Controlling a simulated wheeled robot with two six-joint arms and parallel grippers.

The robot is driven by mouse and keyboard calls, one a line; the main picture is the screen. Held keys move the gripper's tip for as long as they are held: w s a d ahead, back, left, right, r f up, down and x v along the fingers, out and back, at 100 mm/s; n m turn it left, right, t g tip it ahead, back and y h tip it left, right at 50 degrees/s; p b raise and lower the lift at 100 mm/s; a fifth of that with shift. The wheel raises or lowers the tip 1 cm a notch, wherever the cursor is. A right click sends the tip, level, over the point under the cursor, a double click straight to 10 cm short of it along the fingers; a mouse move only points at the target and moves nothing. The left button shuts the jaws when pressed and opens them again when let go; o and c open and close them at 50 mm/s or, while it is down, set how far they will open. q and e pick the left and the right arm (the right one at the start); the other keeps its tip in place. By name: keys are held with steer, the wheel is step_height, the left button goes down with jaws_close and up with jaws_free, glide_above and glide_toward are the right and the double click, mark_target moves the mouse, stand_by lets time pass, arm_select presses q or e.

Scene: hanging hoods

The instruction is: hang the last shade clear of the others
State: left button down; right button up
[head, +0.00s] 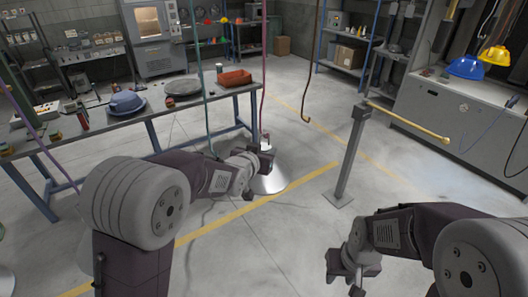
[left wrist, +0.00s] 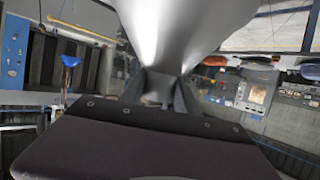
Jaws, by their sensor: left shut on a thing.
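My left gripper (head: 262,160) is shut on a silver-grey shade (head: 269,181), held over the floor in front of the table. In the left wrist view the shade (left wrist: 185,35) fills the top middle, its narrow neck between the fingers. A red cord (head: 263,70) hangs just behind this gripper; whether they touch is unclear. A teal cord (head: 201,75) hangs to its left and a brown cord (head: 312,60) with a hooked end to its right. A purple cord (head: 35,135) hangs at far left. My right gripper (head: 346,277) is low at right; its jaw opening is unclear.
A workbench (head: 165,107) at left bears a blue bowl-like thing (head: 125,102), a grey disc (head: 183,88) and an orange tray (head: 235,78). A grey post (head: 350,155) with a yellow bar (head: 415,124) stands right of the brown cord. Blue (head: 467,67) and yellow (head: 495,56) domes are at upper right.

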arm_select(q)
steer(key=c, duration=0.8)
jaws_free()
steer(key=shift+c, duration=0.2)
steer(key=shift+s, duration=0.1)
steer(key=shift+s+a+r+b, duration=0.1)
steer(key=shift+s+a+b, duration=0.05)
steer(key=shift+s+b, duration=0.15)
steer(key=b+v, duration=0.2)
steer(key=v, duration=0.6)
steer(key=shift+r, duration=0.15)
